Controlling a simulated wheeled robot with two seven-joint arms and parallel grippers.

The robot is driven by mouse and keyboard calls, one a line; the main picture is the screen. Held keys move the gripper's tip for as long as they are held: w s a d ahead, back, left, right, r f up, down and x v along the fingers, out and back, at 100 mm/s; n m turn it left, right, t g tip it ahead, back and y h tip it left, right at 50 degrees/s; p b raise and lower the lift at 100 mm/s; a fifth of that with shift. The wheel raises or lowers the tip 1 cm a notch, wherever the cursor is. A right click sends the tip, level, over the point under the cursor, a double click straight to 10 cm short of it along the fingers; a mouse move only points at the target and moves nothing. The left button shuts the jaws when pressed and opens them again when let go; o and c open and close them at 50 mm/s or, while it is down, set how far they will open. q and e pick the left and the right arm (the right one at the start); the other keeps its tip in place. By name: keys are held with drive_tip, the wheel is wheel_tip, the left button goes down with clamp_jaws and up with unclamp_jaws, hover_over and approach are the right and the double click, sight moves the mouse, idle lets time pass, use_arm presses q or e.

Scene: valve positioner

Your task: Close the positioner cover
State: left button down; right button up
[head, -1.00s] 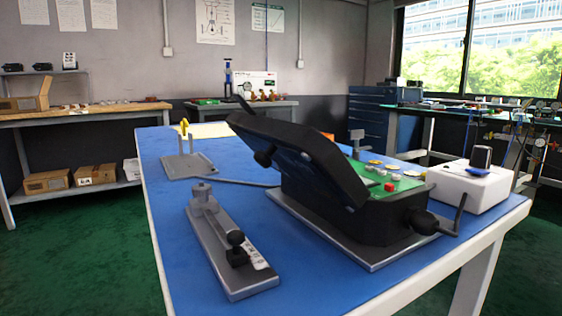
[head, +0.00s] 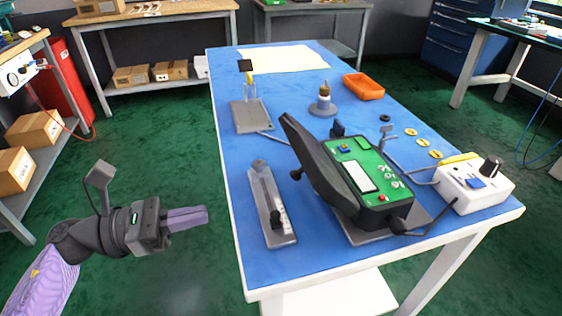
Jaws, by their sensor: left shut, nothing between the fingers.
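The positioner (head: 378,208) is a black box on a grey plate, near the right front of the blue table. Its black cover (head: 318,172) stands open, tilted up and leaning to the left. A green board (head: 366,170) with a white panel and a red button shows inside. My left gripper (head: 205,217) is at the lower left, beyond the table's left edge, with its fingers shut and empty, pointing right. It is well apart from the cover. My right gripper is not in view.
A grey bracket with a black knob (head: 264,200) lies left of the positioner. A white box (head: 475,186) with a black knob stands right. A grey stand (head: 250,116), an orange tray (head: 363,86) and yellow discs (head: 423,143) lie farther back. The blue table's (head: 228,84) left strip is mostly clear.

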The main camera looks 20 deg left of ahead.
sight(306, 161)
use_arm(q)
drive_tip(key=x, duration=0.4)
drive_tip(key=b+x, duration=0.1)
drive_tip(key=x, duration=0.3)
drive_tip(key=shift+w+d+f, duration=0.15)
drive_tip(key=shift+d, duration=0.15)
drive_tip(key=shift+w+d+r, duration=0.5)
drive_tip(key=shift+d+r, duration=0.2)
drive_tip(key=shift+r, duration=0.05)
drive_tip(key=shift+w+d+r, duration=0.45)
drive_tip(key=shift+d+r, duration=0.25)
drive_tip(key=shift+r, duration=0.05)
drive_tip(key=shift+p, duration=0.3)
